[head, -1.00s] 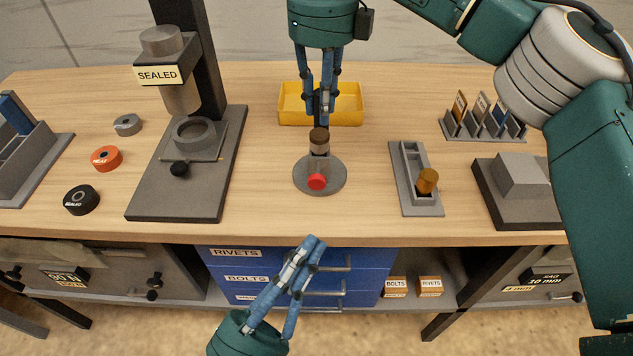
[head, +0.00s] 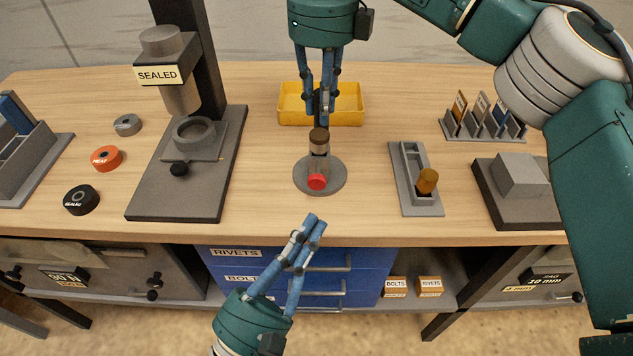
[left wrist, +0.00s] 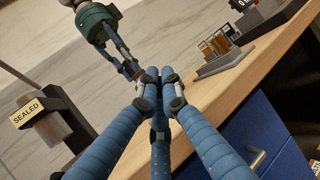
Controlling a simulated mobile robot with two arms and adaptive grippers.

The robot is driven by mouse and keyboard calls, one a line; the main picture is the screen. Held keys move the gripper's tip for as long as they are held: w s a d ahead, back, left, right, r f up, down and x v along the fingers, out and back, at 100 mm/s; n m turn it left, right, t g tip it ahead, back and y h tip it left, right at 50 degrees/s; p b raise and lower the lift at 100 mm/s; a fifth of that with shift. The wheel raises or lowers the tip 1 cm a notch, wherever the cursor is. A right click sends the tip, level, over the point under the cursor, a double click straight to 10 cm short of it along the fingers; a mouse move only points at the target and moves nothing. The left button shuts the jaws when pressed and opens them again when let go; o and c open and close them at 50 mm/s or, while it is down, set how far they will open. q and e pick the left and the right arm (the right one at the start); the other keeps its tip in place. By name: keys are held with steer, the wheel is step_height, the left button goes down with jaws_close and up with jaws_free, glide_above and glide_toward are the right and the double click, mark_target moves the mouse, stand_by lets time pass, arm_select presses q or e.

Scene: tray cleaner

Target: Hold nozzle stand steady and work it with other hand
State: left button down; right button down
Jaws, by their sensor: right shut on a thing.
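The nozzle stand has a round grey base (head: 335,180), a short clear-and-brown post (head: 319,148) and a red knob (head: 317,182) at its front. It stands upright at the middle of the bench in the head view. My right gripper (head: 321,120) points down from above and is shut on the top of the nozzle stand; the fingers hide part of the grip. My left gripper (head: 315,219) is lower, at the bench's front edge, with its fingertips together and nothing between them. In the left wrist view its fingertips (left wrist: 158,74) also lie close together.
A yellow bin (head: 350,104) is behind the stand. A grey holder (head: 407,200) with an orange-brown piece is to the right. A press labelled SEALED (head: 140,200) is to the left.

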mark_target(320, 182)
arm_select(q)
steer(key=shift+w+d, duration=0.2)
steer(key=shift+w, duration=2.35)
steer(key=shift+w, duration=0.1)
steer(key=shift+w, duration=0.3)
steer(key=shift+w, duration=0.75)
stand_by(0.5)
steer(key=shift+s, duration=1.2)
steer(key=shift+s+a, duration=0.2)
steer(key=shift+s, duration=2.3)
